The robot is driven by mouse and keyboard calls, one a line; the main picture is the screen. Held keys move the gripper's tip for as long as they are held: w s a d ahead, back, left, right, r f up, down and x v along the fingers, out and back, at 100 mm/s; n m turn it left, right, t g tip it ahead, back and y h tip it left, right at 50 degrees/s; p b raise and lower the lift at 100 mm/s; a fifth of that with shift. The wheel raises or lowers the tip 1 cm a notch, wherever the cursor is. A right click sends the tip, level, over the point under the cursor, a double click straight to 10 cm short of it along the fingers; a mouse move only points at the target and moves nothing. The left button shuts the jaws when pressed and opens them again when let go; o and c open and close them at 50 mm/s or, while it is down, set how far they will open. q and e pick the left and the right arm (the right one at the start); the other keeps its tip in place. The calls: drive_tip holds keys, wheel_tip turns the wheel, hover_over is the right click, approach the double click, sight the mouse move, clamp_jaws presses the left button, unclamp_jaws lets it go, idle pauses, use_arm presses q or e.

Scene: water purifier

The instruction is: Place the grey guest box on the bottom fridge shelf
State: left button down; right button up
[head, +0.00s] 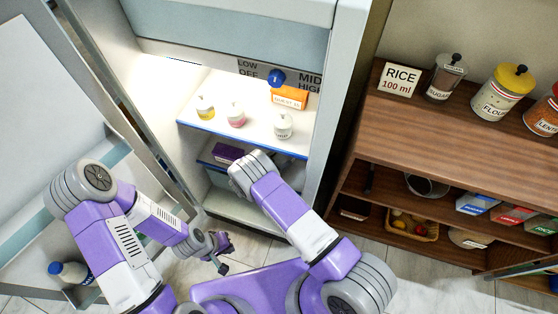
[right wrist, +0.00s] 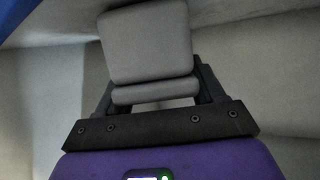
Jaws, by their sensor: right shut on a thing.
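The grey box (right wrist: 147,47) is between the fingers of my right gripper (right wrist: 153,84) in the right wrist view; the gripper is shut on it. In the head view my right arm reaches into the open fridge's lower part, and its forearm hides the gripper and the box. The pale bottom fridge shelf (head: 246,213) shows below and left of that arm. In the right wrist view pale fridge surfaces surround the box; whether it touches any is unclear. My left gripper (head: 219,254) is open and empty in front of the fridge.
The blue-edged upper shelf (head: 190,121) holds several jars and an orange box (head: 289,97). A purple box (head: 228,153) sits on the shelf below it. The open fridge door (head: 45,130) stands left, with a bottle (head: 70,272) low in it. A wooden cabinet (head: 450,130) stands right.

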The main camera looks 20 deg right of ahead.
drive_tip(key=o, duration=1.3)
drive_tip(key=shift+f, duration=0.15)
drive_tip(key=p+v, duration=0.3)
drive_tip(key=v, duration=0.9)
drive_tip(key=shift+s, duration=0.1)
